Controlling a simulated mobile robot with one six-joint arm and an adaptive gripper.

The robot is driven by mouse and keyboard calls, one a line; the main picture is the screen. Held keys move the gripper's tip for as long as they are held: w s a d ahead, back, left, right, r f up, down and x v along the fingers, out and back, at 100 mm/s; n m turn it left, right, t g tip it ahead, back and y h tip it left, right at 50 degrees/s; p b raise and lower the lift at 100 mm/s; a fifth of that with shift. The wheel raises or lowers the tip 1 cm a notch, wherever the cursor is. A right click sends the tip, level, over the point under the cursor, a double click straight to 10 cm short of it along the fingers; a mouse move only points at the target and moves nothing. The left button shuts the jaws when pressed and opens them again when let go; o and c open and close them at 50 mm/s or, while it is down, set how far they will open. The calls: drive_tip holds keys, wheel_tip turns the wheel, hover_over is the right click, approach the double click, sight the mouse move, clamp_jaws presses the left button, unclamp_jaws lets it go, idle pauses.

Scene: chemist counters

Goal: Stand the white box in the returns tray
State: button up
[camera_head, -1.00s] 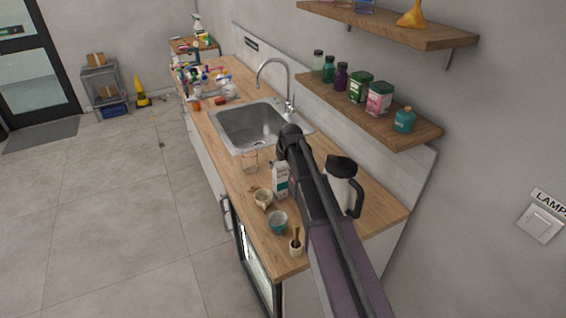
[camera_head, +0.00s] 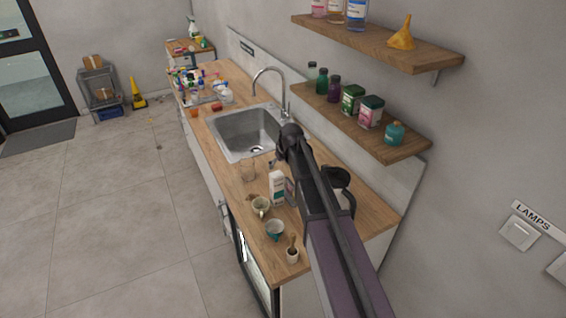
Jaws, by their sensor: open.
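A white carton-like box (camera_head: 277,188) with printing on its front stands upright on the wooden counter, left of my arm. A second, darker pack stands close against its right side, partly behind my arm. The dark end of my arm with my gripper (camera_head: 289,140) is over the counter near the sink's right front corner, apart from the white box. Its fingers are hard to make out; I see nothing held. A tray-like holder (camera_head: 212,101) with many small bottles lies at the counter's far end; I cannot tell whether it is the returns tray.
A sink (camera_head: 245,135) with a tall tap is behind the box. A glass (camera_head: 248,170), beige mug (camera_head: 261,206), teal bowl (camera_head: 275,230) and mortar (camera_head: 292,252) stand near the front edge. A black-handled jug (camera_head: 340,190) is right of my arm. Shelves (camera_head: 365,135) overhang the counter.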

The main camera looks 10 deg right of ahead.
drive_tip(key=shift+s+r, duration=0.1)
idle(0.7)
drive_tip(key=s+d+m+g, duration=0.1)
drive_tip(key=s+g, duration=0.1)
drive_tip(key=s, duration=1.2)
drive_tip(key=s+d+f+m+g+h, duration=0.1)
drive_tip(key=s+d+m+g, duration=0.1)
drive_tip(key=s, duration=1.1)
drive_tip(key=shift+s+f+m, duration=0.15)
drive_tip(key=shift+s+m, duration=0.15)
drive_tip(key=shift+s, duration=0.1)
drive_tip(key=shift+f, duration=0.15)
wheel_tip(320, 180, down, 11)
drive_tip(key=b, duration=1.1)
